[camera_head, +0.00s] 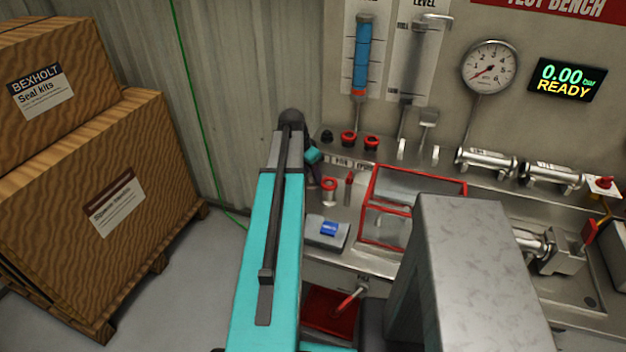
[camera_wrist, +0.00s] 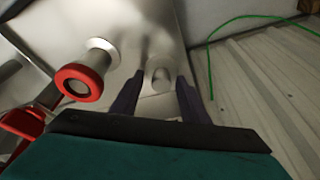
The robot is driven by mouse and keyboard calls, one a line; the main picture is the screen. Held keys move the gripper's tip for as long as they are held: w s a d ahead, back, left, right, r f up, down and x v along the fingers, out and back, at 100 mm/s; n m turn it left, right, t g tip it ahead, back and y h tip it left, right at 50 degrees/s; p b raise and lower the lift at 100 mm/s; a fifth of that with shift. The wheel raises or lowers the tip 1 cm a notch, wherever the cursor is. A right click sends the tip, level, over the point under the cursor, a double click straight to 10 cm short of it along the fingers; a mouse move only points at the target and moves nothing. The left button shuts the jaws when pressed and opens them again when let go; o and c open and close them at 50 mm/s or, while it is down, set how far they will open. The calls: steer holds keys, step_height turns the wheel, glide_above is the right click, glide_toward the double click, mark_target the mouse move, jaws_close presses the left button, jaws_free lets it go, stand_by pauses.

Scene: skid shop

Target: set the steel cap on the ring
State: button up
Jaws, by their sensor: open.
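In the wrist view a small round steel piece, likely the steel cap (camera_wrist: 161,76), stands on the bench's metal surface. My gripper (camera_wrist: 160,82) is open, with its two dark fingers on either side of it; contact cannot be made out. To its left a red ring (camera_wrist: 78,88) sits on the end of a steel cylinder. In the head view the red-topped steel cylinder (camera_head: 329,187) stands on the bench just right of my arm. My gripper is mostly hidden behind the arm there, and the cap cannot be made out.
A slim red-topped item (camera_head: 349,186) stands beside the cylinder. Red and black fittings (camera_head: 348,138) line the back shelf. Wooden crates (camera_head: 95,215) stand at left.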

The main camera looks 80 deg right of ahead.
mark_target(311, 175)
steer(key=shift+a+f, duration=0.1)
steer(key=shift+f, duration=0.15)
steer(key=shift+c, duration=0.3)
steer(key=shift+a, duration=0.1)
steer(key=c, duration=0.4)
steer(key=shift+f, duration=0.1)
steer(key=shift+r, duration=0.45)
jaws_close()
steer(key=shift+w+d+r+p, duration=0.1)
steer(key=shift+d+r+p, duration=0.1)
steer(key=shift+r+p, duration=1.9)
steer(key=shift+r, duration=1.4)
